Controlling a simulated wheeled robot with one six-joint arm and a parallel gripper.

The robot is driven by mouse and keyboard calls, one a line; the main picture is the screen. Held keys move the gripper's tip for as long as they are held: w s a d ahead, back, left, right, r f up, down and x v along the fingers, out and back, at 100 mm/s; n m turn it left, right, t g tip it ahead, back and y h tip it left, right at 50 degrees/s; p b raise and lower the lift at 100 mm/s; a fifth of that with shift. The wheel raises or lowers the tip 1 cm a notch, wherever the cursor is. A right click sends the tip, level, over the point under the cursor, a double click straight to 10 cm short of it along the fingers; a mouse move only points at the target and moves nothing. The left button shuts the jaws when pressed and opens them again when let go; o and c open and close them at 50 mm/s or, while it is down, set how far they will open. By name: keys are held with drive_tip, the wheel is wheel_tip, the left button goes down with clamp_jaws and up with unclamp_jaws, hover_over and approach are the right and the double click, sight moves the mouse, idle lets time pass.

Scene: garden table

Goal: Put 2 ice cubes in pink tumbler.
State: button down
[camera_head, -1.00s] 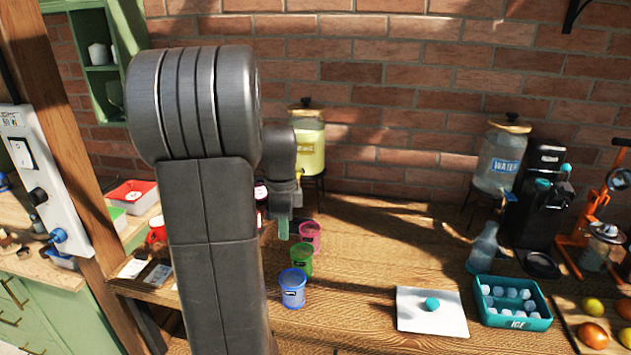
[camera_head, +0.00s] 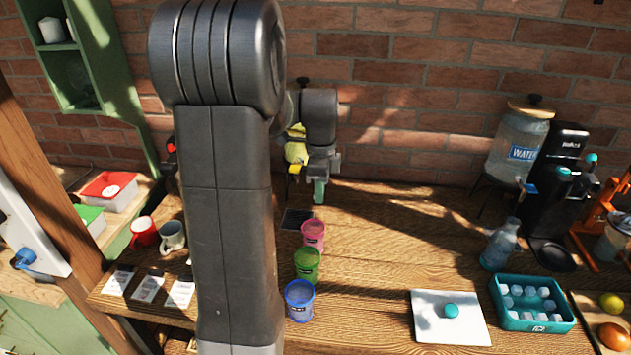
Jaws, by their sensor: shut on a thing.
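The pink tumbler (camera_head: 313,234) stands upright on the wooden table, at the back of a row with a green tumbler (camera_head: 307,265) and a blue tumbler (camera_head: 299,300). My gripper (camera_head: 319,192) points down, just above and behind the pink tumbler in the picture; its exact distance from the rim is hard to tell. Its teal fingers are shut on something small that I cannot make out. The inside of the pink tumbler is not clear. White ice cubes (camera_head: 530,291) lie in the teal ice tray (camera_head: 537,325) at the right.
A white board (camera_head: 428,327) with a teal knob lies left of the tray. A glass bottle (camera_head: 499,247), a water dispenser (camera_head: 516,148) and a black machine (camera_head: 557,195) stand behind. A yellow dispenser (camera_head: 296,146) is partly hidden by my arm. Mugs (camera_head: 172,236) stand at left.

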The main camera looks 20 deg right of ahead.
drive_tip(key=shift+s+f, duration=0.2)
drive_tip(key=shift+f, duration=0.15)
wheel_tip(320, 180, down, 5)
drive_tip(key=b, duration=0.2)
drive_tip(key=shift+b, duration=0.4)
drive_tip(key=shift+r, duration=0.1)
drive_tip(key=c, duration=1.2)
unclamp_jaws()
drive_tip(key=shift+c, duration=0.2)
wheel_tip(320, 180, up, 14)
drive_tip(key=shift+f+b, duration=0.1)
drive_tip(key=shift+b, duration=0.6)
